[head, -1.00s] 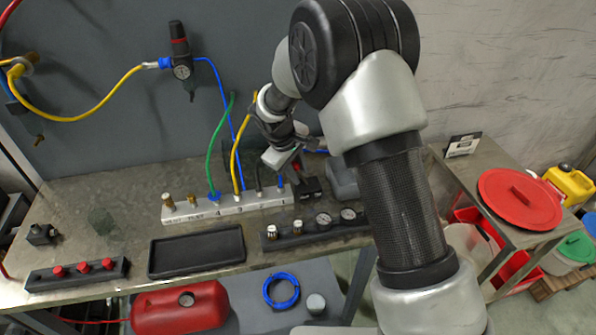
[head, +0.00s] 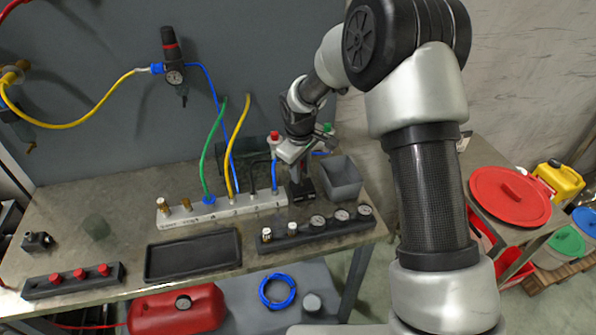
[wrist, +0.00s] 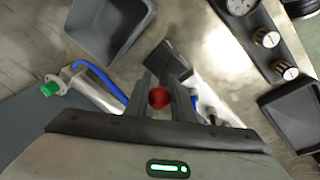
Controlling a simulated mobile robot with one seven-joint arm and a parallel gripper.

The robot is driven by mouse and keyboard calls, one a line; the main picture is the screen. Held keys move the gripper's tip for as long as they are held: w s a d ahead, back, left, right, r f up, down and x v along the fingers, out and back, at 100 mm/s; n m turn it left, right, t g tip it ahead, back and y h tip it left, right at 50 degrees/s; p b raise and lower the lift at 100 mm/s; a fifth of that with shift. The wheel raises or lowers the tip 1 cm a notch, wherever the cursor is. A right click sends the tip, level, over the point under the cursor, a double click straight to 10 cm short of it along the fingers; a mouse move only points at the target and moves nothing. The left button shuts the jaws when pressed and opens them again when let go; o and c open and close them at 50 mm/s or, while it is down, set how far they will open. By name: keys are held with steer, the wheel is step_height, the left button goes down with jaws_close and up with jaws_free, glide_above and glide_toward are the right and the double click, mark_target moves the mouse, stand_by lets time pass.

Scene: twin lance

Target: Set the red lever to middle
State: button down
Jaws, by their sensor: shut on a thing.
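The red lever's round knob (wrist: 159,98) shows in the wrist view between my two fingers. My gripper (wrist: 160,92) is shut on it. In the head view my gripper (head: 299,168) points down over the black valve block (head: 303,192), at the right end of the grey manifold. There the fingers hide the knob. The lever's shaft is hidden too, so its exact angle cannot be told.
A grey bin (head: 342,178) stands close to the right of my gripper. The manifold (head: 215,210) with hoses is at left, and a gauge strip (head: 318,228) lies in front. A red cap (head: 275,136) and a green cap (head: 328,128) show behind my gripper.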

steer(key=shift+w+d, duration=0.1)
steer(key=shift+d, duration=0.35)
steer(key=c, duration=1.5)
jaws_free()
steer(key=shift+a, duration=0.1)
steer(key=shift+r, duration=0.5)
steer(key=v, duration=1.6)
steer(key=shift+r, duration=0.2)
